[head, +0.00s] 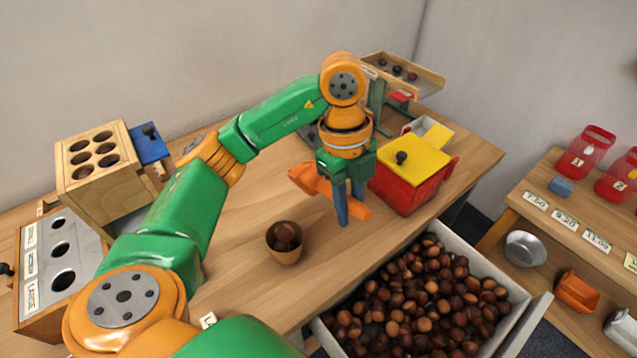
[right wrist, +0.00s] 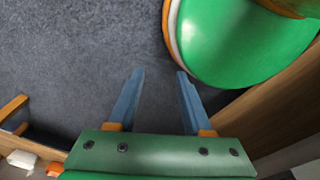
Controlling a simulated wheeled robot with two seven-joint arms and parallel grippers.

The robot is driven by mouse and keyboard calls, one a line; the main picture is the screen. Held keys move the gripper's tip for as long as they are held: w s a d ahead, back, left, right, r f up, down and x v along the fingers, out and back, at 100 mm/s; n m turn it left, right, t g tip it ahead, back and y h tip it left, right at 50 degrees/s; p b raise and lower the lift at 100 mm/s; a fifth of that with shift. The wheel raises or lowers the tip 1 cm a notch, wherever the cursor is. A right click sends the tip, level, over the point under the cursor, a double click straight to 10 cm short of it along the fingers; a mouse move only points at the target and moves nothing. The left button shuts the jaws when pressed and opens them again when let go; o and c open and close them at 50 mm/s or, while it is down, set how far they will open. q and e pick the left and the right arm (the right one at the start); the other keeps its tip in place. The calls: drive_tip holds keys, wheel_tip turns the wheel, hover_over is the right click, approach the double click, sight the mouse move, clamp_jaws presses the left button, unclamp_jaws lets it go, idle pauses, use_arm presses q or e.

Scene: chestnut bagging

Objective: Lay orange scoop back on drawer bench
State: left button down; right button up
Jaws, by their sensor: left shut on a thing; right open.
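The orange scoop (head: 307,180) is in the head view, above the wooden drawer bench (head: 235,240). My left gripper (head: 345,215) points down with its blue fingers shut on the scoop. The scoop's bowl is to the left of the fingers and its handle end shows to the right. Part of the scoop is hidden behind the fingers. Whether it touches the bench top I cannot tell. My right gripper (right wrist: 155,100) shows in the right wrist view, with its fingers apart and empty over grey floor.
An open drawer (head: 525,300) full of chestnuts sticks out at the front. A small cup (head: 285,255) with chestnuts stands left of the gripper. A red box with yellow lid (head: 410,185) stands close on the right. Bare bench top lies between cup and scoop.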

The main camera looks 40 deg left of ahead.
use_arm(q)
drive_tip(key=b, duration=0.2)
hover_over(329, 219)
drive_tip(key=f, duration=0.6)
drive_tip(key=shift+s+d+f, duration=0.2)
drive_tip(key=shift+s+d, duration=0.05)
drive_tip(key=shift+w+a+f, duration=0.2)
drive_tip(key=shift+f, duration=0.05)
drive_tip(key=shift+w+a+f, duration=0.1)
drive_tip(key=shift+a+f, duration=0.05)
drive_tip(key=shift+f, duration=0.85)
drive_tip(key=shift+w+a+f, duration=0.1)
drive_tip(key=shift+a+f, duration=0.05)
drive_tip(key=shift+f, duration=0.8)
drive_tip(key=c, duration=0.7)
unclamp_jaws()
drive_tip(key=shift+f, duration=0.1)
drive_tip(key=r+p, duration=0.1)
drive_tip(key=r, duration=0.3)
drive_tip(key=a+r+p, duration=0.1)
drive_tip(key=r, duration=0.3)
drive_tip(key=a+r+p, duration=0.1)
drive_tip(key=r, duration=0.3)
drive_tip(key=shift+w+r, duration=0.1)
drive_tip(key=shift+w, duration=0.15)
